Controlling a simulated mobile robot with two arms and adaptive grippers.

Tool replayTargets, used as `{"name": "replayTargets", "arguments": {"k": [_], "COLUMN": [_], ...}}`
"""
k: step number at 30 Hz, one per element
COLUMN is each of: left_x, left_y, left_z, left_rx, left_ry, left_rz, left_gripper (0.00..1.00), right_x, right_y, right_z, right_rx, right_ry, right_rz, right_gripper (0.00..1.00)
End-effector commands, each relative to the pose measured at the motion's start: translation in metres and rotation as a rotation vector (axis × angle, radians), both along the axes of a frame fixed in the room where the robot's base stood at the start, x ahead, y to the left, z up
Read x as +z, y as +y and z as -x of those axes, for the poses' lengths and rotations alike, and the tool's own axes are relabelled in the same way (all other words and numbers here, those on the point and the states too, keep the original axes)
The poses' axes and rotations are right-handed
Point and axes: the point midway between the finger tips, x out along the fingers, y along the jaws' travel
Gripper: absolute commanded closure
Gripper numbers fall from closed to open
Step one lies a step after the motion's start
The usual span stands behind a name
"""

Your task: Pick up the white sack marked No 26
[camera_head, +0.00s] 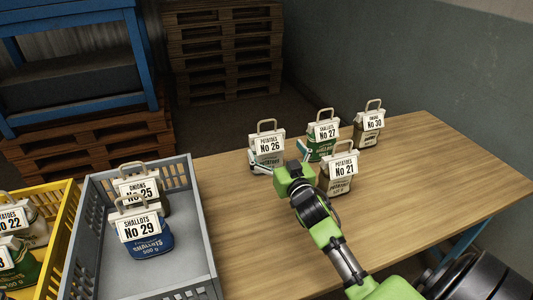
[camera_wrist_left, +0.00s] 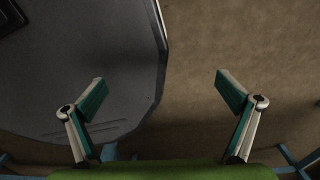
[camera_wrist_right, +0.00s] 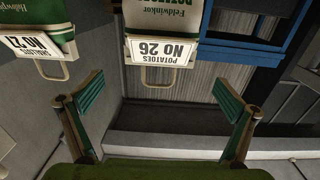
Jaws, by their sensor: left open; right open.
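The white sack marked No 26 (camera_head: 265,147) stands upright on the wooden table, with a label reading Potatoes and a loop handle on top. My right gripper (camera_head: 279,161) is just in front of it, open. In the right wrist view the No 26 sack (camera_wrist_right: 162,24) appears upside down, with its label and handle beyond the open right fingers (camera_wrist_right: 160,86). Nothing is between those fingertips, and I cannot tell whether they touch the sack. My left gripper (camera_wrist_left: 161,90) is open and empty over the floor and a dark grey surface, out of the head view.
Sacks No 27 (camera_head: 323,132), No 21 (camera_head: 341,172) and No 30 (camera_head: 369,125) stand close by on the table (camera_head: 440,165). A grey crate (camera_head: 88,220) holds No 29 (camera_head: 140,232) and No 25 (camera_head: 140,188). A yellow crate (camera_head: 62,232) is at left. The table's right side is clear.

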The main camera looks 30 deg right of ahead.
Motion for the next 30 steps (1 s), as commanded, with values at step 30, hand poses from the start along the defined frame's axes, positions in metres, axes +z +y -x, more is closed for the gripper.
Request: {"name": "replayTargets", "arguments": {"k": [30], "left_x": [0.012], "left_y": [-0.006], "left_z": [-0.019], "left_rx": [0.001], "left_ry": [-0.028], "left_rz": [0.007], "left_gripper": [0.00], "right_x": [0.006], "right_y": [-0.020], "right_z": [-0.078], "right_rx": [0.001], "right_ry": [0.001], "right_rz": [0.001], "right_gripper": [0.08]}}
